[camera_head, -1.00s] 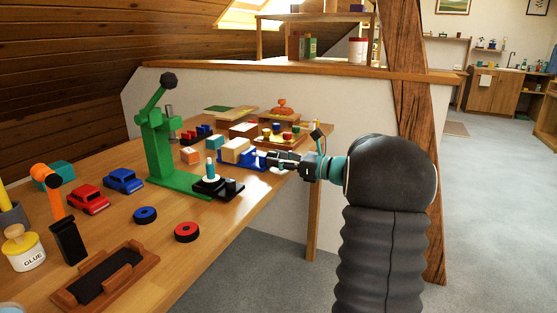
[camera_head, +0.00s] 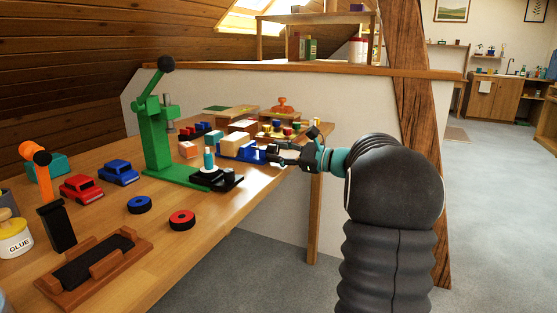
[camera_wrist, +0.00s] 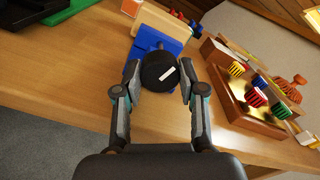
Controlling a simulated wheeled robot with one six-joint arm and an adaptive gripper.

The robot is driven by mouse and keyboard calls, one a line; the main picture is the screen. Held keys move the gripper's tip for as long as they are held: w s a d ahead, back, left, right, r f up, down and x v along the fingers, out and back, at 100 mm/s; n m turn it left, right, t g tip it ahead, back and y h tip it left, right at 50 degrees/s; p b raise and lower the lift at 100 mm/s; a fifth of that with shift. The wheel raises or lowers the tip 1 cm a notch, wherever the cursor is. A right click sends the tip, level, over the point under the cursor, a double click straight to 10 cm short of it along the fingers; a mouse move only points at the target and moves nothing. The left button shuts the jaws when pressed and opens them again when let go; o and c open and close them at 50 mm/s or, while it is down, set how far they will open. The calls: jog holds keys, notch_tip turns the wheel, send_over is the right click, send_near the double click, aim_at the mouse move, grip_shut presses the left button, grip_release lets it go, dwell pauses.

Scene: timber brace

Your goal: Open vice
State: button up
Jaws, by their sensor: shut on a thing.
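The blue vice (camera_head: 250,153) stands near the table's right edge with a pale wooden block (camera_head: 236,140) at its jaws. In the wrist view the vice (camera_wrist: 150,42) lies beyond a round black knob (camera_wrist: 158,72) with a white mark, with the wooden block (camera_wrist: 178,22) behind. My gripper (camera_wrist: 158,88) is shut on the black knob, one finger on each side. In the head view my gripper (camera_head: 274,154) reaches the knob end from the right. Whether the block is clamped or loose I cannot tell.
A green press (camera_head: 158,140) with a black base part (camera_head: 216,178) stands left of the vice. A wooden tray with coloured knobs (camera_wrist: 250,103) is close on the right in the wrist view. Toy cars (camera_head: 82,188) and wheels (camera_head: 182,219) lie on the table's near part.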

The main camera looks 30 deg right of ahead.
jog(key=shift+n, duration=0.4)
jog(key=o, duration=1.1)
jog(key=shift+o, duration=0.2)
jog(key=v, duration=1.2)
